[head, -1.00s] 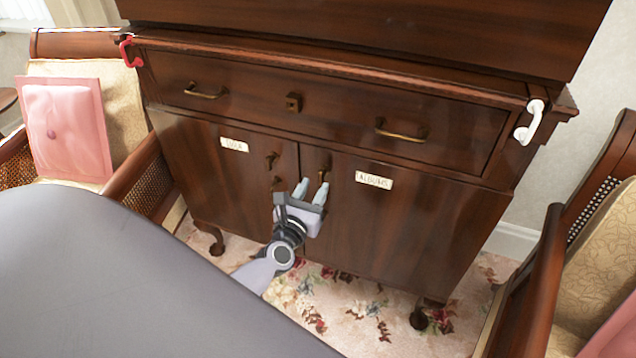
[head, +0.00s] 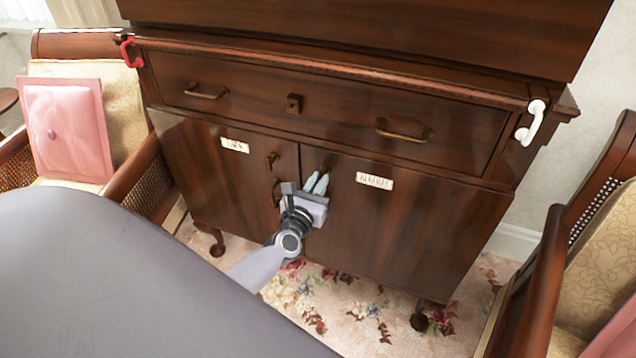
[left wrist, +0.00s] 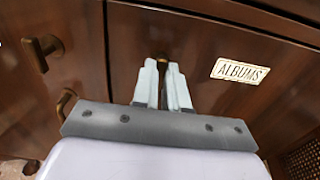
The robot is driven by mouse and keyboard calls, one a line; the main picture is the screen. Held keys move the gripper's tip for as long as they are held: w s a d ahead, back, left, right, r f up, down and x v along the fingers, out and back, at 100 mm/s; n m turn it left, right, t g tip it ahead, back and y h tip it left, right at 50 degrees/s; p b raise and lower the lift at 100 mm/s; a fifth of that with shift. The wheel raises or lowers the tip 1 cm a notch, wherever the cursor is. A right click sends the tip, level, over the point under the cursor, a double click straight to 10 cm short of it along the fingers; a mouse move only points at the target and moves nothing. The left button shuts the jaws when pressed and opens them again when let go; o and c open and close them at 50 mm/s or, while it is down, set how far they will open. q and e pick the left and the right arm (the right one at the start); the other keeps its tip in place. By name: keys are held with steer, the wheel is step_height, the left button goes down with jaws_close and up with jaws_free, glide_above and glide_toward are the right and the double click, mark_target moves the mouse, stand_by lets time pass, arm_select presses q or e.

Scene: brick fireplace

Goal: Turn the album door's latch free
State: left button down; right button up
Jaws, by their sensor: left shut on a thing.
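The album door (head: 410,225) is the right-hand dark wood door of the cabinet, with a white "ALBUMS" label (head: 374,181) that also reads clearly in the left wrist view (left wrist: 240,71). It looks closed. Its brass latch (head: 325,169) sits near the top of the door's left edge. My left gripper (head: 317,183) is at the latch with its pale fingers close together. In the left wrist view, the fingertips (left wrist: 163,66) are shut on the latch (left wrist: 162,58), and only a bit of brass shows between them. The latch's exact angle is hidden. My right gripper is not in view.
The left door (head: 215,190) has a brass latch (head: 271,160) and a handle (head: 275,192) close to my gripper. A drawer (head: 300,104) with brass pulls is above. Armchairs (head: 140,178) (head: 535,270) flank the cabinet. Flowered carpet (head: 345,305) lies below.

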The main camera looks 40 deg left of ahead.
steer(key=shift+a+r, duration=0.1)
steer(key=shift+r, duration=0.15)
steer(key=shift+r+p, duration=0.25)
steer(key=shift+p, duration=0.35)
arm_select(q)
steer(key=shift+d+f+m+p, duration=0.1)
steer(key=shift+m+p, duration=0.1)
steer(key=shift+m, duration=4.25)
steer(key=shift+d+f+m+p, duration=0.1)
steer(key=shift+m+p, duration=0.05)
steer(key=shift+m, duration=4.3)
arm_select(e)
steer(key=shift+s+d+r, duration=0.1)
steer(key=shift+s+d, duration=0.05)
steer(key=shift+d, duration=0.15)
arm_select(q)
steer(key=c, duration=1.2)
jaws_free()
steer(key=shift+o, duration=0.2)
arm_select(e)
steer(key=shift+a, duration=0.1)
